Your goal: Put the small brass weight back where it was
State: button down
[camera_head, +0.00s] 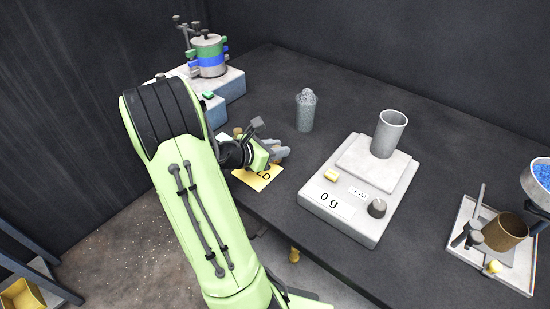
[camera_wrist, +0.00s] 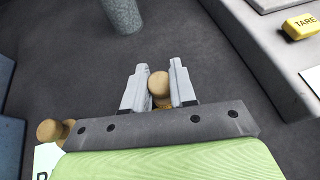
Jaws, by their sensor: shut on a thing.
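My gripper (camera_head: 279,150) is low over the dark table, beside the yellow card with black letters (camera_head: 262,178). In the wrist view my gripper (camera_wrist: 159,88) is shut on a brass weight (camera_wrist: 158,84) with a round knob, upright between the two grey fingers. Another brass weight (camera_wrist: 50,130) stands at the left in the wrist view, by a white card (camera_wrist: 44,158). It also shows behind my wrist in the head view (camera_head: 238,131). My arm partly covers the yellow card.
A scale (camera_head: 345,222) reading 0 g, with a grey cup (camera_head: 390,134) on its pan, stands to the right. A grey mesh-filled cylinder (camera_head: 305,112) is behind my gripper. A tray (camera_head: 462,250) with a brown cup lies far right. A machine (camera_head: 208,57) stands back left.

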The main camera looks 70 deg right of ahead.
jog(key=shift+f, duration=0.6)
jog(key=shift+r, duration=0.2)
jog(key=shift+f, duration=0.15)
jog(key=c, duration=0.9)
grip_release()
